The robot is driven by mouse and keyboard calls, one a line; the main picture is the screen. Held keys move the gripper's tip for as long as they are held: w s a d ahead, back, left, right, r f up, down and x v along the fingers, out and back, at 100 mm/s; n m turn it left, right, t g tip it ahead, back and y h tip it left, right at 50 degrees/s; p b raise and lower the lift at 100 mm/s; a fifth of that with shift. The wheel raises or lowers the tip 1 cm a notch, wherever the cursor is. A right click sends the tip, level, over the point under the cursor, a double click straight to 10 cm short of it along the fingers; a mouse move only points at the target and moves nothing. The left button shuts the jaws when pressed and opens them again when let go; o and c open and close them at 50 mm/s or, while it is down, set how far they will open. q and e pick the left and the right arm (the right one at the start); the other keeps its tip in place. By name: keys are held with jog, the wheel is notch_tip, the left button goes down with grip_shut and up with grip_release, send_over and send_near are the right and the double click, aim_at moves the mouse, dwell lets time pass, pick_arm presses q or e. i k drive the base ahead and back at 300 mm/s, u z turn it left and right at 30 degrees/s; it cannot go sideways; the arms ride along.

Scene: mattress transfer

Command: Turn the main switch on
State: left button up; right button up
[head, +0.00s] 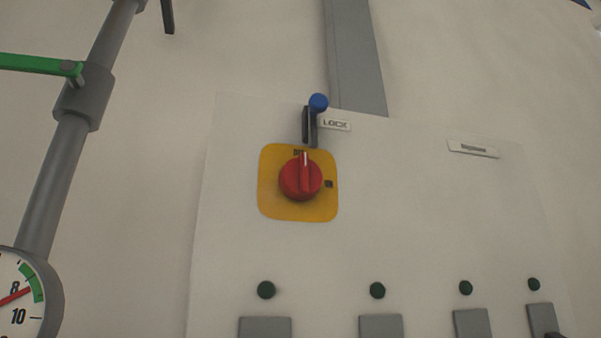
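The main switch (301,178) is a red rotary knob on a yellow square plate (272,206), in the middle of the head view. Its white pointer line stands nearly upright, by a small dark label at the top of the plate. Another small dark label sits at the plate's right side. Just above the knob is a lock lever (317,104) with a blue ball end and a dark slotted bracket, beside a tag reading LOCK (335,125). Neither of my grippers shows in the head view.
The white panel (420,220) carries a label at upper right and a row of dark green round lamps (377,290) above grey plates along the bottom. A grey pipe (62,150) with a green handle (40,65) and a dial gauge (20,300) stand at left.

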aim_at(300, 178)
jog(key=z, duration=1.2)
jog(key=k, duration=1.2)
jog(key=u, duration=1.55)
